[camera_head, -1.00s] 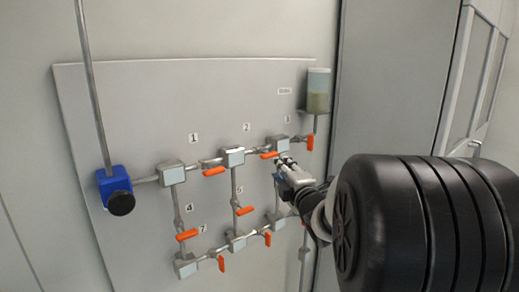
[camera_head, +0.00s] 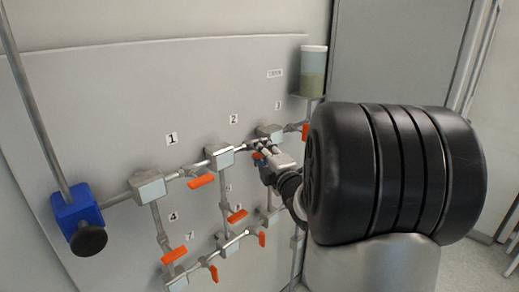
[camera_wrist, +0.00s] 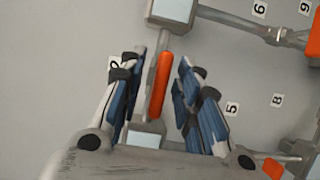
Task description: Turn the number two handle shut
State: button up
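The number two handle is an orange lever (camera_wrist: 160,85) in the middle of the wrist view. It lies along its pipe, between a block above (camera_wrist: 172,10) and a block below (camera_wrist: 146,136). My gripper (camera_wrist: 163,65) is open, one blue-padded finger on each side of the lever, with gaps visible on both sides. The left finger partly covers the number label (camera_wrist: 115,62). In the head view, my gripper (camera_head: 259,153) is at the upper pipe, right of the "2" label (camera_head: 233,119), and largely hides that handle.
Other orange handles sit close by: one at the left (camera_head: 201,181), one at the right (camera_head: 305,131) and several on lower pipes. A blue valve with a black knob (camera_head: 78,215) is far left. A container of liquid (camera_head: 313,75) stands upper right.

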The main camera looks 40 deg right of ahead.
jog(key=shift+s, duration=0.1)
grip_shut()
